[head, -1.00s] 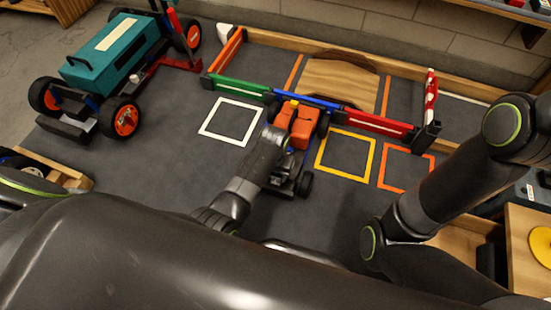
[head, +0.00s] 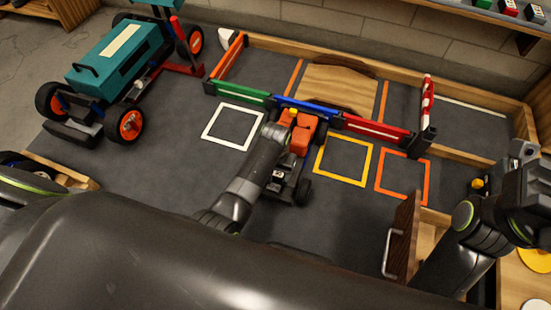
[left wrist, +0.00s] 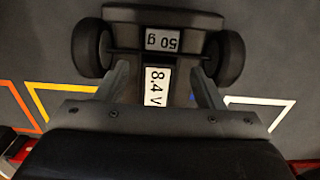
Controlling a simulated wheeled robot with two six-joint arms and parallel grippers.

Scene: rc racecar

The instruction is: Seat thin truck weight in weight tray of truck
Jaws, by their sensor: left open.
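The orange-bodied truck (head: 301,137) stands on the dark mat with its rear end toward me. In the left wrist view a dark piece labelled 50 g (left wrist: 162,40) lies across the truck's end between two black wheels. I cannot tell whether it sits fully in the tray. A part labelled 8.4 V (left wrist: 156,86) lies just beside it. My left gripper (left wrist: 162,88) is open, its fingers low on either side of the 8.4 V part. In the head view my left wrist hides those fingers. My right gripper (head: 528,172) is at the right edge, its fingers unclear.
A large teal vehicle (head: 120,50) stands at the upper left. White (head: 207,133), yellow (head: 318,160) and orange (head: 380,176) outlined squares flank the truck. Coloured barriers (head: 375,130) stand behind it, before a wooden ramp (head: 340,85). An upright wooden panel with a handle (head: 402,235) stands at lower right.

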